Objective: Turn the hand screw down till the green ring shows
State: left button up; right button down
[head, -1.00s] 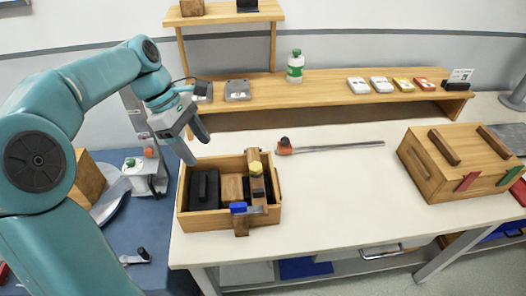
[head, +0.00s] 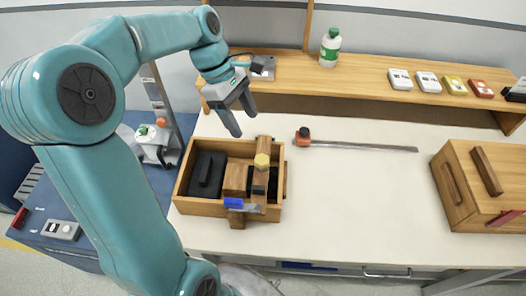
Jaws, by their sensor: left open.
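The open wooden box (head: 200,208) stands at the table's left end. A brown wooden bar (head: 263,200) crosses its right part. A blue piece (head: 234,203) sits at the bar's near end. My left gripper (head: 243,123) is open and empty, its fingers pointing down behind the box, a little up and left of the yellow knob in the picture and apart from it. My right gripper is not in view.
A black block (head: 207,174) lies in the box. A long metal rod with an orange end (head: 303,134) lies right of it. A wooden chest (head: 480,190) stands at the right. A shelf (head: 370,95) carries a bottle (head: 330,47) and small boxes.

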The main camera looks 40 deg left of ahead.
aim_at(261, 159)
pick_arm(q)
jog(key=x, duration=1.1)
jog(key=shift+s+d, duration=0.1)
jog(key=shift+s, duration=0.15)
jog(key=shift+d+f, duration=0.2)
jog(key=shift+d, duration=0.05)
jog(key=shift+w+a+f, duration=0.15)
jog(key=shift+f, duration=0.25)
jog(key=shift+r, duration=0.1)
jog(key=c, duration=1)
